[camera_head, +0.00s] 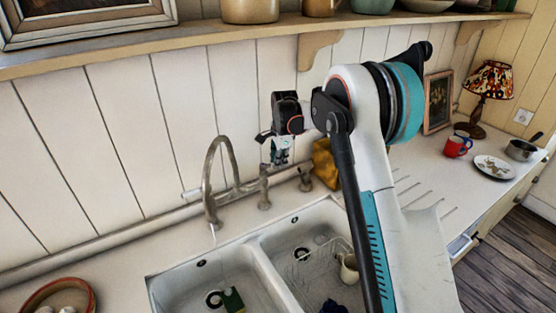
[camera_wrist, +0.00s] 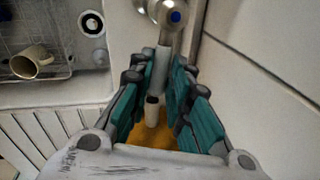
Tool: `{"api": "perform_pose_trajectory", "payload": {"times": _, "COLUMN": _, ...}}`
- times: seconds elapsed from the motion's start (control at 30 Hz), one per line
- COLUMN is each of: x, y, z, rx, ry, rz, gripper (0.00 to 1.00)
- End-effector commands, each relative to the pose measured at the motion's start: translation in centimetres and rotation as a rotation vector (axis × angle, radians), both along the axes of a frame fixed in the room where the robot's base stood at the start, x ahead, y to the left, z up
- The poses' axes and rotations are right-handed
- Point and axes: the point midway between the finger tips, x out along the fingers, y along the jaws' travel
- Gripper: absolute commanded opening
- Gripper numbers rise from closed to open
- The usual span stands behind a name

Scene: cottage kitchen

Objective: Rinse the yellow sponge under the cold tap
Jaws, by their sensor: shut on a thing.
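The yellow sponge (camera_head: 232,300), with a dark green side, lies in the left sink basin by the drain. The curved tap spout (camera_head: 213,175) ends above that basin, with a thin pale streak below its mouth that looks like water; I cannot tell whether it reaches the sponge. My gripper (camera_head: 280,158) is up by the wall, beside the cold tap (camera_head: 264,188). In the wrist view, the tap's blue-marked knob (camera_wrist: 175,17) shows beyond the fingers. My gripper (camera_wrist: 158,85) is shut on the tap's pale lever (camera_wrist: 161,72).
Another tap post (camera_head: 305,180) and a yellow object (camera_head: 325,160) stand to the right, the latter partly behind my arm. The right basin holds a wire rack and a cream mug (camera_head: 349,268). A shelf (camera_head: 190,40) runs above. A red mug (camera_head: 457,146) stands on the right counter.

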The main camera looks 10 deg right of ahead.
Motion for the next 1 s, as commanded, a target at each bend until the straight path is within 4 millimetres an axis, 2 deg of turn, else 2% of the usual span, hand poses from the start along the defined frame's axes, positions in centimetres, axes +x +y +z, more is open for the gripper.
{"api": "perform_pose_trajectory", "payload": {"times": 0.6, "x": -2.9, "y": 0.4, "z": 0.0, "rx": 0.0, "ry": -0.001, "rz": -0.487, "gripper": 0.0}}
{"api": "perform_pose_trajectory", "payload": {"times": 1.0, "x": -3.8, "y": 0.8, "z": 0.0, "rx": 0.0, "ry": -0.002, "rz": -0.656, "gripper": 0.0}}
